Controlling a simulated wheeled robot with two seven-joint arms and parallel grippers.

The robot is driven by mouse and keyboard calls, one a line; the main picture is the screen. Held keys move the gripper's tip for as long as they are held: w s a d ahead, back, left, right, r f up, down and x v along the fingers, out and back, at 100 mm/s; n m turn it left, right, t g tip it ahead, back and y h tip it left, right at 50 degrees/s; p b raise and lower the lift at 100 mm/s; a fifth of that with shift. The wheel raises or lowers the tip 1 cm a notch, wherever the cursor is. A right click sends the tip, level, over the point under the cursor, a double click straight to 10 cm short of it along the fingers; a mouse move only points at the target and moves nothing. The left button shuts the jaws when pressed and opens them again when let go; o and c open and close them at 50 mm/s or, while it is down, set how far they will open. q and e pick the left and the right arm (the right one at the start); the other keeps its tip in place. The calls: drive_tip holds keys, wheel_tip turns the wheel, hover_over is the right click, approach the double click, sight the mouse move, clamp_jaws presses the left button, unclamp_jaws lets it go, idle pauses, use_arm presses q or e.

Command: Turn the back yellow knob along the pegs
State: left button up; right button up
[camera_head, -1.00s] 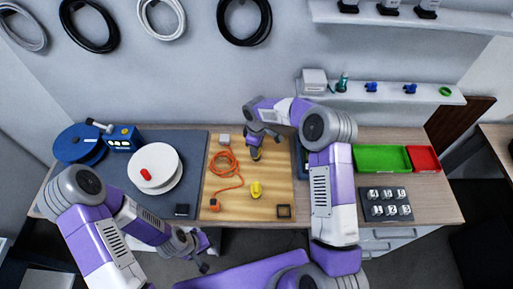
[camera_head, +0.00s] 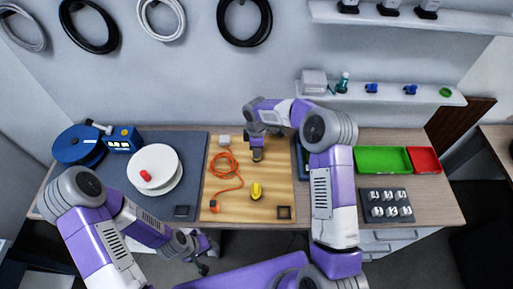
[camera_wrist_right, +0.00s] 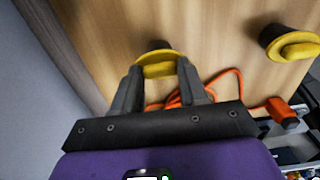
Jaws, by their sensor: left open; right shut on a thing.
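The wooden board (camera_head: 272,187) carries two yellow knobs. The back yellow knob (camera_wrist_right: 158,64) sits between the fingers of my right gripper (camera_wrist_right: 160,80), which is shut on it; its dark post stands behind. In the head view my right gripper (camera_head: 257,157) points down at the board and mostly hides this knob. The front yellow knob (camera_head: 256,191) is free, nearer the board's front edge; it also shows in the right wrist view (camera_wrist_right: 293,45). My left gripper (camera_head: 203,268) is open and empty, in front of the table. I cannot make out the pegs clearly.
An orange cable (camera_head: 236,178) lies coiled on the board left of the knobs, ending at an orange connector (camera_head: 214,206). A white reel (camera_head: 166,178) stands on the dark mat at left. Green (camera_head: 382,158) and red (camera_head: 424,159) bins are at right.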

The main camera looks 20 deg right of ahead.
drive_tip(key=o, duration=1.1)
drive_tip(key=shift+c, duration=0.2)
wheel_tip(320, 180, up, 8)
drive_tip(key=shift+f, duration=0.15)
